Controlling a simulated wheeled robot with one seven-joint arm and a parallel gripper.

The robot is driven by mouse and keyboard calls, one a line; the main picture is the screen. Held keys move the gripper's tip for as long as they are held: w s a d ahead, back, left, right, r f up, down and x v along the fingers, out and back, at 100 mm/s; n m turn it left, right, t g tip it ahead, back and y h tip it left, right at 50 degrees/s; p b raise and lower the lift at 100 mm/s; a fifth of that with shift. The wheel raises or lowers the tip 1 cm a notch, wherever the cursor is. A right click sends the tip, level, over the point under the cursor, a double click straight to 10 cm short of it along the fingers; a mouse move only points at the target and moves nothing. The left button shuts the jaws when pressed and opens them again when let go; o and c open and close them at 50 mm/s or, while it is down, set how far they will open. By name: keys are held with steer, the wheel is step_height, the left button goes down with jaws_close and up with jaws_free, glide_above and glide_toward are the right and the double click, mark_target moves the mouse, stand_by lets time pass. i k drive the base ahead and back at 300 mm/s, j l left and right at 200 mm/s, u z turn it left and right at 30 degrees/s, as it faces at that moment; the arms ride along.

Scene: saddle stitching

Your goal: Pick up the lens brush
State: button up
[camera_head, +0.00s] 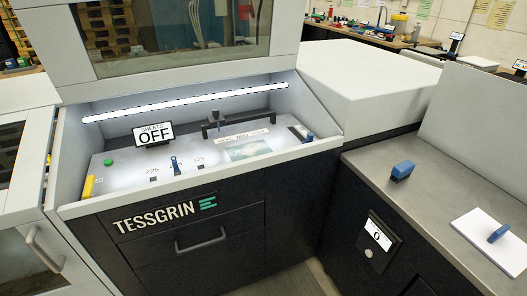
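I cannot tell for certain which thing is the lens brush. A small blue block-like object (402,170) lies on the grey counter at the right, near its left edge. Another small blue object (499,233) rests on a white paper stack (482,246) further right. A small blue-tipped piece (309,137) shows at the right end of the machine's lit panel. All are too small to make out bristles. My gripper is not in view.
The lit machine panel (130,178) carries a display reading OFF (153,134), a green button (108,162), a blue lever (175,166) and a black bracket (218,124). The grey counter (440,195) is mostly clear. A dial display (380,233) is on its front.

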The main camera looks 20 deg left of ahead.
mark_target(401, 172)
steer(key=i+j, duration=0.25)
steer(key=i+j+z, duration=0.1)
steer(key=i+j, duration=0.2)
steer(key=j, duration=0.15)
steer(key=i+j+z, duration=0.1)
steer(key=i+j, duration=0.35)
steer(key=j, duration=0.3)
steer(key=i+j+z, duration=0.1)
steer(key=i+j, duration=0.15)
steer(key=j, duration=0.15)
steer(key=i+j, duration=0.25)
steer(key=j, duration=0.15)
steer(key=z, duration=0.05)
